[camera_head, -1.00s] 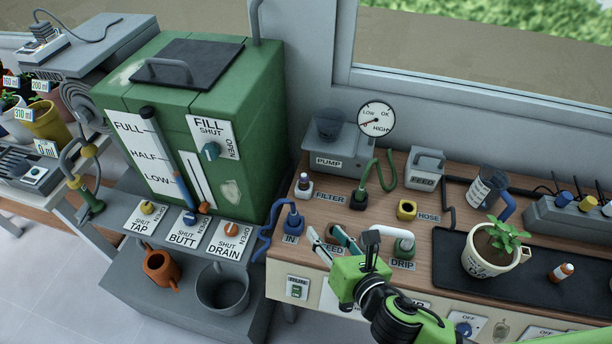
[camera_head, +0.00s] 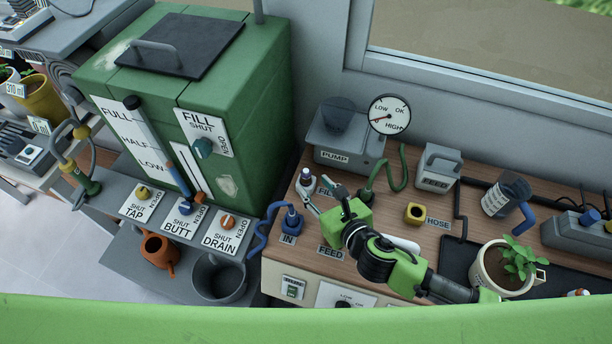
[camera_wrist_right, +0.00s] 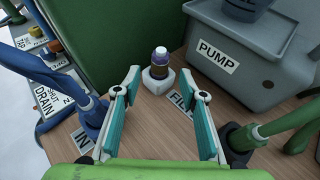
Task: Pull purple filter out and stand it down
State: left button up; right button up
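The purple filter (camera_wrist_right: 159,62) is a small dark brown cylinder with a purple band and a pale top. It stands upright in a white socket (camera_wrist_right: 158,82) on the wooden bench, by the FILTER label. In the head view the filter (camera_head: 306,174) shows small, just beyond my right gripper (camera_head: 320,190). In the right wrist view my right gripper (camera_wrist_right: 162,84) is open, its two teal-padded fingers apart and nothing between them. The filter is ahead of the fingertips, roughly centred in the gap, and appears not touched. My left gripper is out of view.
The grey pump (camera_head: 343,140) with its gauge (camera_head: 389,115) stands behind the filter. A green hose (camera_wrist_right: 285,125) is close on the right, and the blue IN hose (camera_wrist_right: 92,112) on the left. The green tank (camera_head: 245,110) rises at the left.

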aim_at(308, 179)
jog(key=shift+w+a+f, duration=0.15)
jog(key=shift+w, duration=0.2)
jog(key=shift+w+a+p, duration=0.15)
jog(key=shift+w+a, duration=0.15)
jog(key=shift+w, duration=0.2)
jog(key=shift+w+a+p, duration=0.15)
jog(key=shift+w+a, duration=0.15)
jog(key=shift+w, duration=0.2)
jog(key=shift+x, duration=1.2)
jog(key=shift+w+a+f, duration=0.15)
jog(key=shift+w+f, duration=0.1)
jog(key=shift+f, duration=0.05)
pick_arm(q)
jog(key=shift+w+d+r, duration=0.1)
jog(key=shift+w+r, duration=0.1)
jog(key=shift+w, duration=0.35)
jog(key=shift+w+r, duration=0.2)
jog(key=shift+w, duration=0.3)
pick_arm(e)
grip_shut()
